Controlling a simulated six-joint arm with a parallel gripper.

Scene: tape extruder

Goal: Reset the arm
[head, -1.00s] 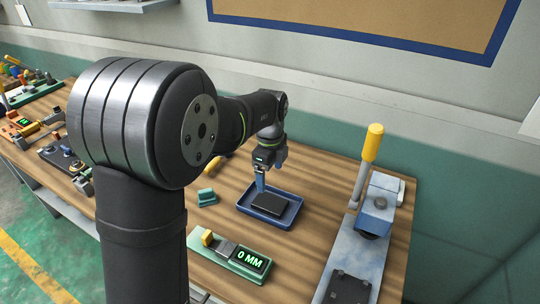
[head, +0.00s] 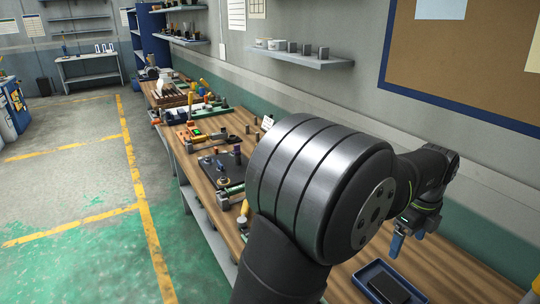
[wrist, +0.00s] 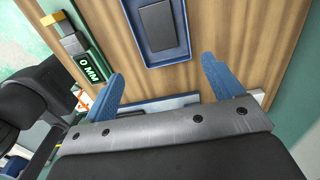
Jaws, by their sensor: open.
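My gripper (head: 406,232) is at the right of the head view, above the blue tray. In the wrist view its two blue fingers (wrist: 160,88) are wide apart with nothing between them. The blue tray (head: 362,272) lies on the wooden bench with a flat dark block (head: 389,287) in it. The tray's rim (wrist: 186,55) and the dark block (wrist: 155,26) also show in the wrist view, beyond the fingertips. The head view cuts off the tray's lower edge.
A green gauge reading 0 MM (wrist: 85,55) lies beside the tray in the wrist view. The wooden bench (head: 343,287) runs back along the wall with several tools and fixtures. A shelf (head: 300,60) and a cork board (head: 455,75) are on the wall.

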